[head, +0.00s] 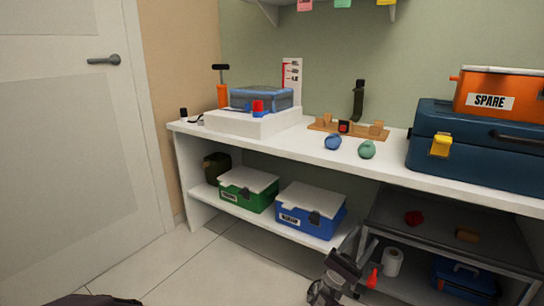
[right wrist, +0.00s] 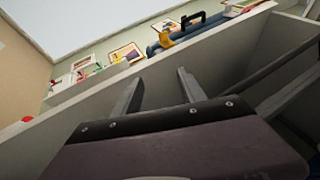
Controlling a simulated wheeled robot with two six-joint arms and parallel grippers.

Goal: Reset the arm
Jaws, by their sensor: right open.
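My right gripper (head: 342,262) is at the bottom middle of the head view, in front of the lower shelf and just right of the blue case. In the right wrist view its two grey fingers (right wrist: 160,88) stand apart with nothing between them. It appears empty and apart from the objects on the shelves. My left gripper does not show.
A white bench (head: 290,142) carries a blue toolbox (head: 470,150), an orange SPARE box (head: 505,92) and small items. Below are a green case (head: 246,200), a blue case (head: 300,222) and a grey cart (head: 400,222).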

